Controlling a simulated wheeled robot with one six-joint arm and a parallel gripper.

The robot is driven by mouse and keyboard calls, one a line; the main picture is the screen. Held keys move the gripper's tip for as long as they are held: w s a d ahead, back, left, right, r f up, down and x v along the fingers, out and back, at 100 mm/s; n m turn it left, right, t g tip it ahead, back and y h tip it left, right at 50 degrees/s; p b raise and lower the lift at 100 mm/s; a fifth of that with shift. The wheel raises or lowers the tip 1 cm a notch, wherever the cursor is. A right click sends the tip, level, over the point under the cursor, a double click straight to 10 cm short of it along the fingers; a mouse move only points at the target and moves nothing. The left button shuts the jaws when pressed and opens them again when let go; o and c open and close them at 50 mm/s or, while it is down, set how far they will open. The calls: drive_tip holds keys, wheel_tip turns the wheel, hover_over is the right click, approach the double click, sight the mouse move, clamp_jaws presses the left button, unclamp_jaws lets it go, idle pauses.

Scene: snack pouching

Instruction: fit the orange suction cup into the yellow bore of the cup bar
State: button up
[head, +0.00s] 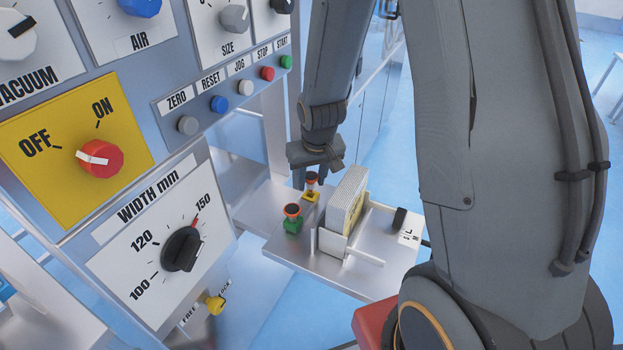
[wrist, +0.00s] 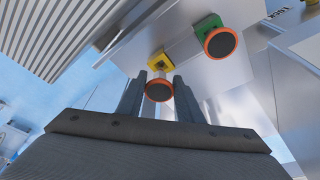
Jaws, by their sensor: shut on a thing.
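My gripper (wrist: 160,85) has its two fingers on either side of an orange-rimmed suction cup (wrist: 158,91) with a dark face, and is shut on it. In the head view this cup (head: 311,178) is right above the yellow block (head: 311,196), beneath my gripper (head: 311,172). The yellow block also shows in the wrist view (wrist: 158,62), just beyond the cup. The bore is hidden, and I cannot tell whether the cup's lower end is in it. A second orange-rimmed cup (head: 292,210) sits on a green block (head: 293,226) nearby.
The blocks stand on a pale shelf (head: 330,272). A pale ribbed stack (head: 345,200) in a holder stands close to their right. A black item (head: 400,218) lies farther right. The control panel with its WIDTH dial (head: 182,250) rises at the left.

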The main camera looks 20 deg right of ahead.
sight(313, 180)
drive_tip(key=shift+f+b, duration=1.1)
drive_tip(key=shift+f, duration=0.4)
idle(0.5)
drive_tip(key=o, duration=1.1)
drive_tip(key=shift+r, duration=0.1)
drive_tip(key=shift+v, duration=3.9)
